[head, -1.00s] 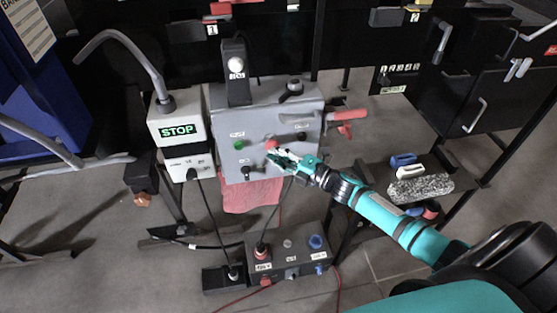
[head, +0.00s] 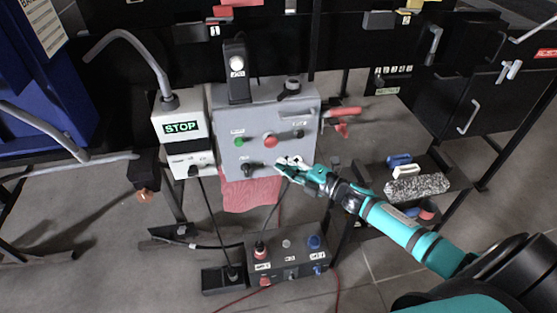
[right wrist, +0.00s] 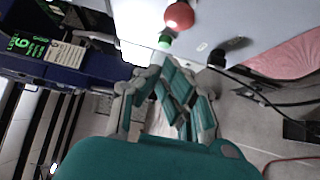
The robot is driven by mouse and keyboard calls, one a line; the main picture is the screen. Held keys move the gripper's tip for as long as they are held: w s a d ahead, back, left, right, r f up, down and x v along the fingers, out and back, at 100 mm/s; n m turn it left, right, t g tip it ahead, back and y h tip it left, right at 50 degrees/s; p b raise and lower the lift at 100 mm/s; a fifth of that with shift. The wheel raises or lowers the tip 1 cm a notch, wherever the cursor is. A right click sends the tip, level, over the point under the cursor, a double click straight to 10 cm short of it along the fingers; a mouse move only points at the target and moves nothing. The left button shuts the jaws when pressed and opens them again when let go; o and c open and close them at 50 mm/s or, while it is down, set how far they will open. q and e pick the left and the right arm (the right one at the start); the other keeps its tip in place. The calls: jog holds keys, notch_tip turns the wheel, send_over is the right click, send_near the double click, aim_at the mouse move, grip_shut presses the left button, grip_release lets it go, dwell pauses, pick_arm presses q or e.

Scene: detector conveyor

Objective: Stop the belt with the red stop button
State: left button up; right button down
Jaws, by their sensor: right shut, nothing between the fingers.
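The red stop button (head: 270,141) is a round red cap on the front of the grey control box (head: 228,160), right of a green button (head: 239,142). In the right wrist view the red button (right wrist: 179,15) shows large near the top, beyond the fingers. A lit green STOP sign (head: 181,128) is on the white box to the left. My right gripper (head: 281,164) is below and slightly right of the red button in the head view, apart from it. Its fingers (right wrist: 172,100) are shut with nothing between them. My left gripper is in neither view.
A black knob (head: 252,167) sits low on the box and a small black one (head: 299,134) to the right. A red-handled lever (head: 343,113) sticks out at the right side. A second button box (head: 287,262) with cables stands below. A brush (head: 418,187) lies at right.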

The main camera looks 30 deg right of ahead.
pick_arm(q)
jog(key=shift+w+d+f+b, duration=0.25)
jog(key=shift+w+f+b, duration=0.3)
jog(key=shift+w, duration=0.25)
pick_arm(e)
jog(key=v, duration=0.7)
jog(key=shift+f, duration=0.3)
jog(key=shift+w+d, duration=0.15)
